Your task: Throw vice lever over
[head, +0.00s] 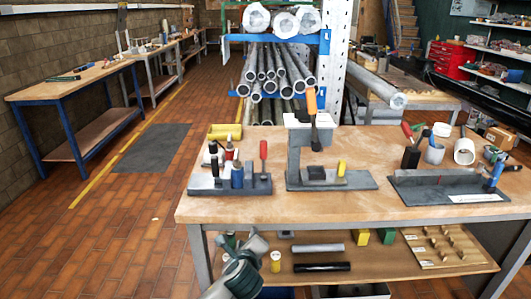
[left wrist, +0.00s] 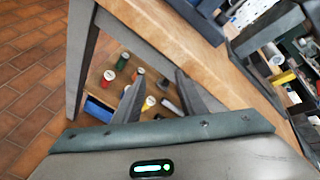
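The vice (head: 316,172) is a grey stand on a dark base at the middle of the workbench in the head view. Its lever (head: 311,103) has an orange grip that points up above the white top block, with a dark part hanging below it. My left gripper (head: 247,243) is low in front of the bench's front edge, below and left of the vice and well apart from it. In the left wrist view its two fingers (left wrist: 162,98) are spread with nothing between them. My right gripper is in neither view.
The lower shelf (head: 385,276) holds bars and blocks. Metal pipes (head: 275,70) are stacked behind. The floor at left is open.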

